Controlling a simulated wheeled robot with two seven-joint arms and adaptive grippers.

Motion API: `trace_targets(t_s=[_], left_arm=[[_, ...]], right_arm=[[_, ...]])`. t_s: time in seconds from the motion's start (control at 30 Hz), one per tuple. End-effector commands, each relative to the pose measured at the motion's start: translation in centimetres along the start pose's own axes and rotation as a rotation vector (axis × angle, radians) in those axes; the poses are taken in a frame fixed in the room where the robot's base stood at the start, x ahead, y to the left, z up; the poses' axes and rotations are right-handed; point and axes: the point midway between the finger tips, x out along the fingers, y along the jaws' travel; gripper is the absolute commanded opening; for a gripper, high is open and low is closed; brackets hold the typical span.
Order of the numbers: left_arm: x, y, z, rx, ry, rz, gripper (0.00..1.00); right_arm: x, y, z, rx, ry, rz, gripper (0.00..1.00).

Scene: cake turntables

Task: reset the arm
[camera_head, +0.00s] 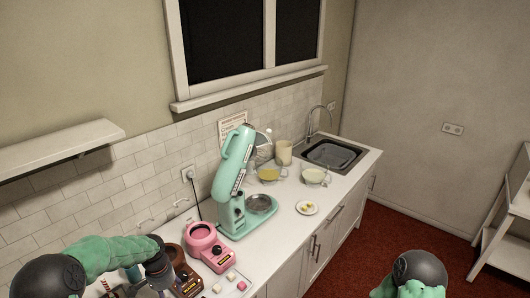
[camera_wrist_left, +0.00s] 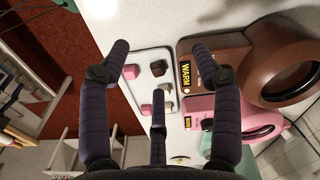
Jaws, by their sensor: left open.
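My left arm (camera_head: 110,255) comes in at the lower left of the head view, over the near end of the counter. Its gripper (camera_head: 160,275) is partly cut off at the bottom edge. In the left wrist view the dark fingers of the left gripper (camera_wrist_left: 158,62) are spread wide with nothing between them. Below them is a white tray (camera_wrist_left: 150,58) with pink cubes (camera_wrist_left: 130,72) and brown cubes (camera_wrist_left: 159,68). Part of my right arm (camera_head: 418,275) shows at the lower right over the red floor; its gripper is not in view.
A brown warmer (camera_wrist_left: 225,72) and a pink warmer (camera_head: 207,246) stand close to the left gripper. Behind them are a mint stand mixer (camera_head: 231,178), bowls (camera_head: 314,176), a small plate (camera_head: 307,208) and a sink (camera_head: 333,155). A white shelf (camera_head: 60,150) juts from the left wall.

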Motion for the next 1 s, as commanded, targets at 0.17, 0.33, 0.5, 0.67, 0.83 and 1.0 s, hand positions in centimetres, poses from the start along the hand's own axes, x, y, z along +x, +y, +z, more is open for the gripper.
trace_targets(t_s=[0.17, 0.33, 0.5, 0.67, 0.83, 1.0], left_arm=[[0.5, 1.9, 2.3, -0.003, 0.01, 0.013, 0.64], [2.6, 4.0, 1.9, -0.019, 0.029, 0.051, 0.64], [5.5, 6.7, 1.1, -0.049, 0.044, 0.105, 0.64], [7.9, 11.0, 2.5, -0.096, 0.077, 0.164, 0.64], [12.0, 17.2, 4.1, -0.194, 0.094, 0.254, 0.64], [15.3, 24.0, 7.6, -0.349, 0.097, 0.329, 0.64]], right_arm=[[-0.2, 0.4, 2.5, -0.002, 0.005, -0.001, 0.5], [-0.2, 0.4, 2.2, -0.002, 0.004, -0.001, 0.5], [0.1, 0.3, 1.2, 0.001, -0.003, 0.001, 0.5], [-0.2, 0.3, 2.1, -0.002, 0.004, -0.001, 0.5], [-0.1, 0.3, 1.9, -0.001, 0.001, 0.0, 0.5], [-0.1, 0.3, 1.7, 0.0, 0.0, 0.0, 0.5]])
